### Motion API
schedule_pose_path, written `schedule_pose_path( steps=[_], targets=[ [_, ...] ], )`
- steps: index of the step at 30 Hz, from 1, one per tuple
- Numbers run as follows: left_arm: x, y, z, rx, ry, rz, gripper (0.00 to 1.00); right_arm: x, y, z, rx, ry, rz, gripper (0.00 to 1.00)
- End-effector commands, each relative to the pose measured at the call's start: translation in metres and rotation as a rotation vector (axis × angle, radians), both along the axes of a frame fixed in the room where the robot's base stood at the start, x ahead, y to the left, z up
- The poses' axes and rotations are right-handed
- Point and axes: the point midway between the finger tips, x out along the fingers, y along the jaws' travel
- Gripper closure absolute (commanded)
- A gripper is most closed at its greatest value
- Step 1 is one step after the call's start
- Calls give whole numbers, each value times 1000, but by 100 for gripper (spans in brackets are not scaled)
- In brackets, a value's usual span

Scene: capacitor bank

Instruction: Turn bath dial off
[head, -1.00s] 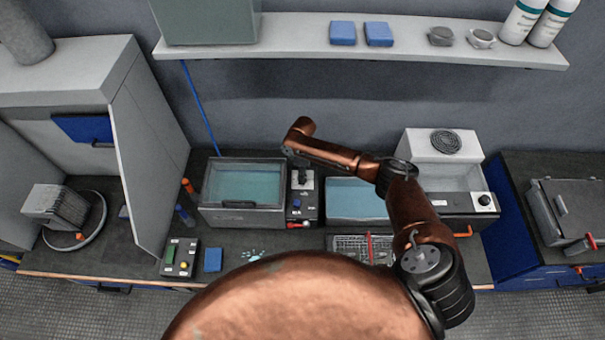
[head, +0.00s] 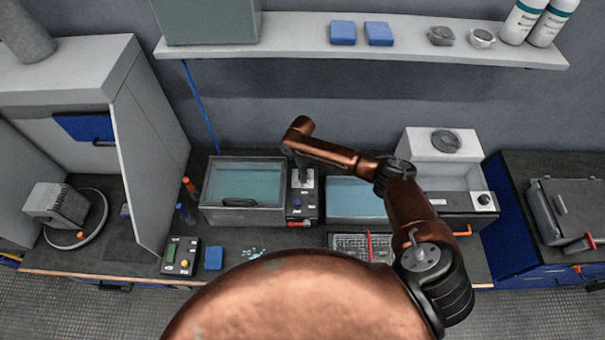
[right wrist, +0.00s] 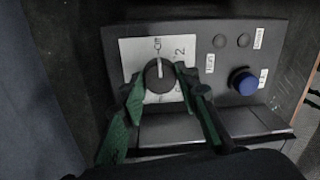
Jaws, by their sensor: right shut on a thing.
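The bath dial (right wrist: 160,77) is a round dark knob on a white plate on the control box. Its white pointer line points up towards a label at the plate's top edge that appears to read "Off". My right gripper (right wrist: 161,84) has one green finger on each side of the dial and is shut on it. In the head view my right gripper (head: 303,174) is over the control box (head: 297,208), beside the bath (head: 243,186), and hides most of the dial. My left gripper is in neither view now.
A blue button (right wrist: 243,82) sits right of the dial. A second basin (head: 355,198) stands right of the control box. A shelf (head: 290,45) runs above. A keypad box (head: 181,256) and a blue block (head: 213,258) lie at the front left.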

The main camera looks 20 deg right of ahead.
Motion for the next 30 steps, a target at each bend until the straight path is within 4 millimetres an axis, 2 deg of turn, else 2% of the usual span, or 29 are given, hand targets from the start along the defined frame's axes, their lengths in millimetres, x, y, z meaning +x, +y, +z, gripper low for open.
schedule_pose_path(
  steps=[1,2,9,20,23,30],
  targets=[
    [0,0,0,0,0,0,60,1,0,1,0,-2,2,95],
    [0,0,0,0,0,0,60,1,0,1,0,-2,1,70],
    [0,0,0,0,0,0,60,1,0,1,0,-1,0,53],
    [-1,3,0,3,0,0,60,1,0,6,0,-2,0,53],
    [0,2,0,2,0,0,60,2,-1,19,0,-4,-1,53],
    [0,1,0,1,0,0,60,6,-1,69,1,-4,0,53]
  ],
)
